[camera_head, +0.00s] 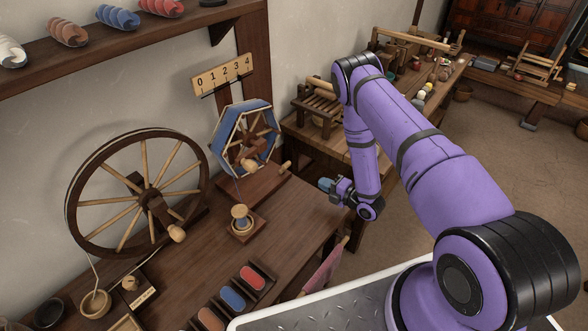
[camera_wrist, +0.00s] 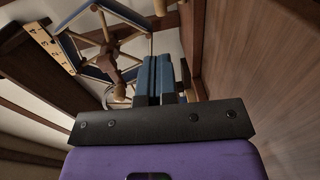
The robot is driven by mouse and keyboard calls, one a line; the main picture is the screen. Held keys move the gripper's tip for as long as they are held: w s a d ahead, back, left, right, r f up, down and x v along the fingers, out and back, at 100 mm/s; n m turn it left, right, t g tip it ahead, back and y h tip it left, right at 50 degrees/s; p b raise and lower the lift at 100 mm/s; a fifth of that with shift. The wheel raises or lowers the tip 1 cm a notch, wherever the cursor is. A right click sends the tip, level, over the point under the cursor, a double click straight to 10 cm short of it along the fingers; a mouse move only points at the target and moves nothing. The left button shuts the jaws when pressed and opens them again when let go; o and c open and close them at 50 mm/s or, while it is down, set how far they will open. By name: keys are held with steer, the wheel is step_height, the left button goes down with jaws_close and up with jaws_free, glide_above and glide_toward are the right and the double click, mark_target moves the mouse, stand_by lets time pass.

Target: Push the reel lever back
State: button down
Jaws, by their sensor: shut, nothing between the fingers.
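The reel (camera_head: 247,138) is a many-sided wooden frame wound with blue yarn, with a pale crank knob (camera_head: 250,165) at its front. It stands on a dark base at the back of the spinning table. A short pale wooden lever (camera_head: 285,168) sticks up at the right end of that base. My gripper (camera_head: 323,185) is shut and empty, right of the lever and apart from it. In the wrist view the blue fingers (camera_wrist: 153,78) lie together, with the reel (camera_wrist: 112,48) behind them. I cannot clearly identify the lever in the wrist view.
A spinning wheel (camera_head: 140,195) stands at the left against the wall. A small spool stand (camera_head: 241,222) and a tray with red and blue rolls (camera_head: 235,297) sit on the table (camera_head: 185,255). A numbered board (camera_head: 222,75) hangs above the reel. Another bench (camera_head: 330,145) is behind my arm.

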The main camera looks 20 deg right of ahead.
mark_target(284, 168)
steer(key=x, duration=1.4)
